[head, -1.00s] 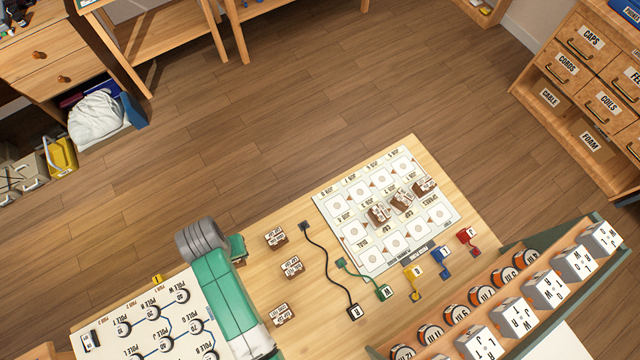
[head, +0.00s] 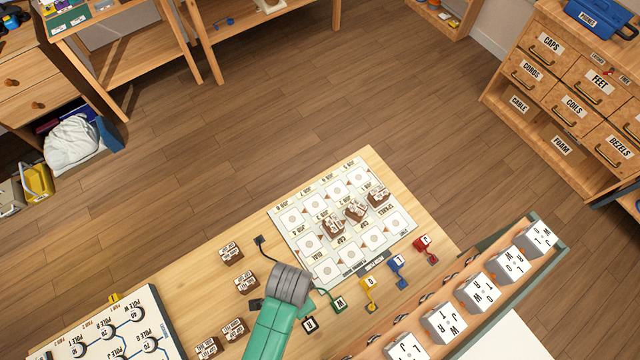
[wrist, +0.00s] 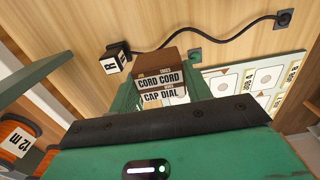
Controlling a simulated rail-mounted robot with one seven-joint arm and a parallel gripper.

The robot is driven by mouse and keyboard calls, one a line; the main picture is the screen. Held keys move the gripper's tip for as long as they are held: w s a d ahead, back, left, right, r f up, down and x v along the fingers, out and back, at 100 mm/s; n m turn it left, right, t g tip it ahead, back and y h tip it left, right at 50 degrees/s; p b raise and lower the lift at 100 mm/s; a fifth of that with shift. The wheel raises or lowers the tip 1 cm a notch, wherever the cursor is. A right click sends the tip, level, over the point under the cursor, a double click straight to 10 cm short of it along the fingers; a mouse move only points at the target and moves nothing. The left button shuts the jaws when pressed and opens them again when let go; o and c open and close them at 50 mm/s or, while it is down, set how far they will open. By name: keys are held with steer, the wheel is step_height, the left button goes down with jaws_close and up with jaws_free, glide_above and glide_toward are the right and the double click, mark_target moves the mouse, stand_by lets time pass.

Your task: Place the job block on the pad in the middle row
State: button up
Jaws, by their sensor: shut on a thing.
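A brown job block (wrist: 160,75) with white label strips reading "CORD CORD" and "CAP DIAL" is between the fingers of my gripper (wrist: 160,92) in the wrist view. My gripper is shut on it. In the head view my arm's end is over the table, left of the pad board (head: 278,214), and hides the held block. The board has three rows of pads. Its middle row holds three brown blocks (head: 356,211); the left pad (head: 310,243) of that row is bare. The board's edge also shows at right in the wrist view (wrist: 222,76).
A black block marked R (wrist: 115,62) with a black cable lies close to the held block. Green, yellow, blue and red corded blocks (head: 397,262) line the board's front. Several brown blocks (head: 247,282) stand left. A rack of white cubes (head: 478,294) stands front right.

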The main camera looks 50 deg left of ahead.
steer(key=w+a, duration=0.3)
steer(key=w, duration=0.1)
steer(key=w+a+f+b, duration=0.1)
steer(key=w+a, duration=0.2)
steer(key=w, duration=0.1)
steer(key=w+a, duration=0.3)
steer(key=w, duration=0.1)
steer(key=shift+w+a+f, duration=0.2)
steer(key=shift+f, duration=0.05)
steer(key=shift+w+a+f+b, duration=0.15)
steer(key=shift+f+b, duration=0.25)
steer(key=shift+f, duration=1.3)
steer(key=shift+f, duration=0.2)
steer(key=o, duration=1)
steer(key=shift+r, duration=0.15)
step_height(320, 180, up, 12)
steer(key=shift+r+p, duration=0.1)
steer(key=shift+p, duration=0.85)
